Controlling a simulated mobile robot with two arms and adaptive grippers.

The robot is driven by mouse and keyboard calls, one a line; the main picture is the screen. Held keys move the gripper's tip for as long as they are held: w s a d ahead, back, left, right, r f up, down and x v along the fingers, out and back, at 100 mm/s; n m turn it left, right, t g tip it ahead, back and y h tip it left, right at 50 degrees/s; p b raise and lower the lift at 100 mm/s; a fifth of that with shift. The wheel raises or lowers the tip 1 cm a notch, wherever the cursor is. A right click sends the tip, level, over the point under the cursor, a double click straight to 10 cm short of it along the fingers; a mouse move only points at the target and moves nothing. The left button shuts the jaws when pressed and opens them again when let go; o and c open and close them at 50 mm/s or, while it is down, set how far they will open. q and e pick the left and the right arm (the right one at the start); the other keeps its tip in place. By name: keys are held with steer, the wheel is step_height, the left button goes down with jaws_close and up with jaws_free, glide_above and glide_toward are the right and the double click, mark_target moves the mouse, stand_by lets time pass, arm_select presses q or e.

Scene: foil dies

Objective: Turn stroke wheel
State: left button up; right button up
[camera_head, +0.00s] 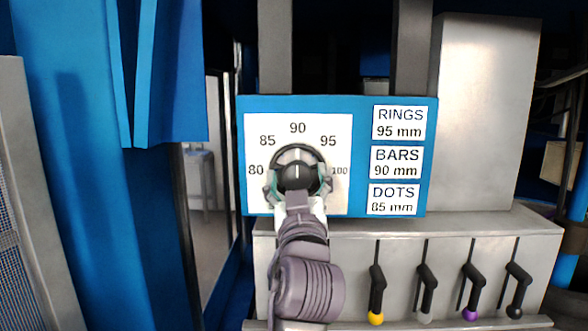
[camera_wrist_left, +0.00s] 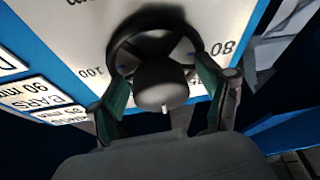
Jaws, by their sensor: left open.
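The stroke wheel (camera_head: 297,176) is a black ring with a dark round hub on a white dial plate (camera_head: 260,125) marked 80, 85, 90, 95 and 100. A pale mark above the hub points up, roughly toward 90. My left gripper (camera_head: 298,186) is open at the wheel, with one finger at each side of the hub. The left wrist view shows the wheel (camera_wrist_left: 163,82) between the two green-padded fingers of the left gripper (camera_wrist_left: 163,90). I cannot tell whether the pads touch it. My arm hides the dial's lower part. My right gripper is out of view.
The blue panel (camera_head: 360,105) carries labels: RINGS 95 mm, BARS 90 mm, DOTS 85 mm. Below right, a grey housing (camera_head: 400,240) has several black levers, with a yellow knob (camera_head: 376,318) and a purple knob (camera_head: 469,313) among them. Blue machine columns (camera_head: 60,130) stand at left.

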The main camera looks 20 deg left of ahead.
arm_select(q)
steer(key=shift+s+d+r, duration=0.1)
steer(key=shift+s+r, duration=0.05)
steer(key=shift+s, duration=0.2)
steer(key=shift+c, duration=0.8)
steer(key=c, duration=1)
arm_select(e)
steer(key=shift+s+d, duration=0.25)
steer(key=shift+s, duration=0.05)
arm_select(q)
steer(key=shift+m, duration=0.3)
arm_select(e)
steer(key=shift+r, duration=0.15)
